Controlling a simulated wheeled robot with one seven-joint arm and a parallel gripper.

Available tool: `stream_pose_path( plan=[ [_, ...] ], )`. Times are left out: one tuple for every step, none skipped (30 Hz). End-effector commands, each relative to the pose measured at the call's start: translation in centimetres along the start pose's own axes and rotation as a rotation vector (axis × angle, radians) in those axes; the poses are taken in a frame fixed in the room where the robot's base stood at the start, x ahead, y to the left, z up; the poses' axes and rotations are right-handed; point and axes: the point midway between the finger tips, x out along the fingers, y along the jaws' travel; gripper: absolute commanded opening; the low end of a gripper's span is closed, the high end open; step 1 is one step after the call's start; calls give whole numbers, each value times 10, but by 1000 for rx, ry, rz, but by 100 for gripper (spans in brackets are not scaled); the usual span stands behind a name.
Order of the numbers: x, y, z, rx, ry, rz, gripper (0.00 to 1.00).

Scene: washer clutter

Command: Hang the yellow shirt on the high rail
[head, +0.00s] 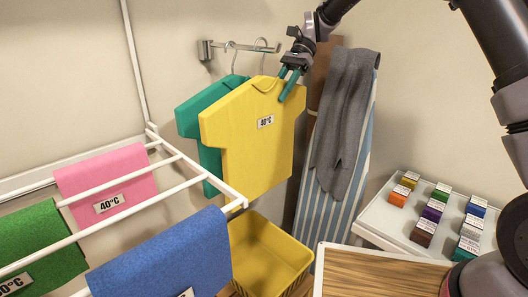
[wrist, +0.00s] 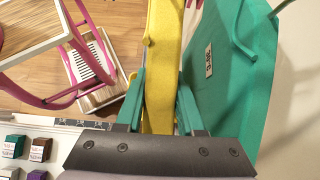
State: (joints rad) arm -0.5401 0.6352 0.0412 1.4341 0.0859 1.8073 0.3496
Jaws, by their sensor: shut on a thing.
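The yellow shirt (head: 246,145) hangs upright in front of the green shirt (head: 190,115), with a 40°C label on its chest. My gripper (head: 288,86) is shut on its right shoulder edge; in the wrist view the teal fingers (wrist: 160,105) sit on either side of the yellow shirt (wrist: 163,60). The high rail (head: 238,47) is a short metal bar on the back wall. Two hanger hooks show at the rail, the yellow shirt's (head: 262,52) near its right end. I cannot tell whether that hook bears on the bar. The green shirt (wrist: 225,65) is close at right in the wrist view.
A white drying rack (head: 185,184) with pink, green and blue cloths stands at left. A yellow basket (head: 262,250) is below the shirts. A striped ironing board with a grey garment (head: 345,110) leans at right. A white shelf holds several small boxes.

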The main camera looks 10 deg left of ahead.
Motion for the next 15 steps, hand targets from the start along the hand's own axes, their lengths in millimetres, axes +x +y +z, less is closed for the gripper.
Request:
stream_pose_path(
  plan=[
    [-3, 0, 2, -1, 0, -2, 0],
    [-4, 0, 2, -1, 0, -2, 0],
    [-6, 0, 3, -1, 0, -2, 0],
    [-8, 0, 4, -1, 0, -2, 0],
    [-9, 0, 5, -1, 0, -2, 0],
    [-11, 0, 6, -1, 0, -2, 0],
    [-12, 0, 6, -1, 0, -2, 0],
    [-13, 0, 7, -1, 0, -1, 0],
    [-15, 0, 8, -1, 0, -1, 0],
    [-16, 0, 9, -1, 0, -1, 0],
    [-18, 0, 9, -1, 0, -2, 0],
    [-19, 0, 10, -1, -1, -2, 0],
    [-20, 0, 11, -1, -1, -2, 0],
    [-22, 0, 12, -1, -1, -2, 0],
    [-23, 0, 13, -2, 0, -2, 0]
  ],
)
